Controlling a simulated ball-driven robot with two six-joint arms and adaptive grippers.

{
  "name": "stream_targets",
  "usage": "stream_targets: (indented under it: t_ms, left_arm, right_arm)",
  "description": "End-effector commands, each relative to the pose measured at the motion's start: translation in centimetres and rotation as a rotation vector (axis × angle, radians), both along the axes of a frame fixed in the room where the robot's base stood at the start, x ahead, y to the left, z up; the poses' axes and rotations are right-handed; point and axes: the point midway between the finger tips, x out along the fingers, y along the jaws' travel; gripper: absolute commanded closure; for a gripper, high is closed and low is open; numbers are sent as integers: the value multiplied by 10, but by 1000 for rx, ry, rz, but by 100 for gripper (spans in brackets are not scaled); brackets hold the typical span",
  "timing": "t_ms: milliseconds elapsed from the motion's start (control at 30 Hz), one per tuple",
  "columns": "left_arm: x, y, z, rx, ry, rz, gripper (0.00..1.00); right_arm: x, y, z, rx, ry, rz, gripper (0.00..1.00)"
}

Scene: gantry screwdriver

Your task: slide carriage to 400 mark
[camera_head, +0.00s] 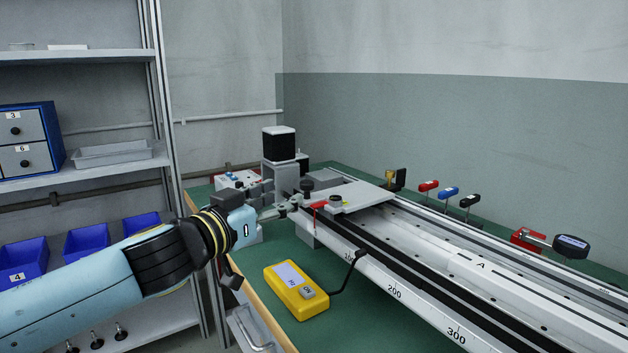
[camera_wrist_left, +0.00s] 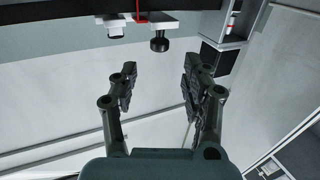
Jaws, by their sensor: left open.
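The carriage (camera_head: 352,196) is a light grey plate across the rail (camera_head: 398,281) near its far left end. A red pointer (camera_head: 318,205) hangs at its near side, left of the visible 200 and 300 marks; the 400 mark is out of view. A dark knob (camera_head: 307,185) stands at the carriage's left end. My left gripper (camera_head: 279,203) is open beside this end. In the left wrist view, my left gripper's fingers (camera_wrist_left: 160,85) are spread and empty, with a black knob (camera_wrist_left: 160,41) beyond them, apart from them. My right gripper is not in view.
A yellow handheld box (camera_head: 296,290) with a cable lies on the green table in front of the rail. A black motor block (camera_head: 279,145) stands behind the rail's left end. Colored clamps (camera_head: 449,192) and a gauge (camera_head: 571,246) lie behind the rail. Shelves stand left.

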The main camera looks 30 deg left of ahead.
Motion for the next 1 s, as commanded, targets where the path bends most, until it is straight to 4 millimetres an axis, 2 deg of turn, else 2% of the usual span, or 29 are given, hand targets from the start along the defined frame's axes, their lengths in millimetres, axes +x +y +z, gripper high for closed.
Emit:
stream_targets:
  t_ms: [33, 300, 400, 600, 967, 1000]
  left_arm:
    - [10, 0, 6, -9, -6, 3, 52]
    - [65, -1, 10, -11, -6, 3, 52]
    - [73, 1, 8, -5, -4, 3, 52]
    - [84, 0, 4, -3, -2, 1, 52]
    - [86, 0, 0, -2, -1, 0, 52]
    - [86, 0, 0, -2, -1, 0, 57]
  right_arm:
    - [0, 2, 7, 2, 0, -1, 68]
    - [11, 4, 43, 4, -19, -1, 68]
    - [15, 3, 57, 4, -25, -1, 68]
    - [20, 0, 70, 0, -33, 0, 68]
    - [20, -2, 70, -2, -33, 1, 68]
    - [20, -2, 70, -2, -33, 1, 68]
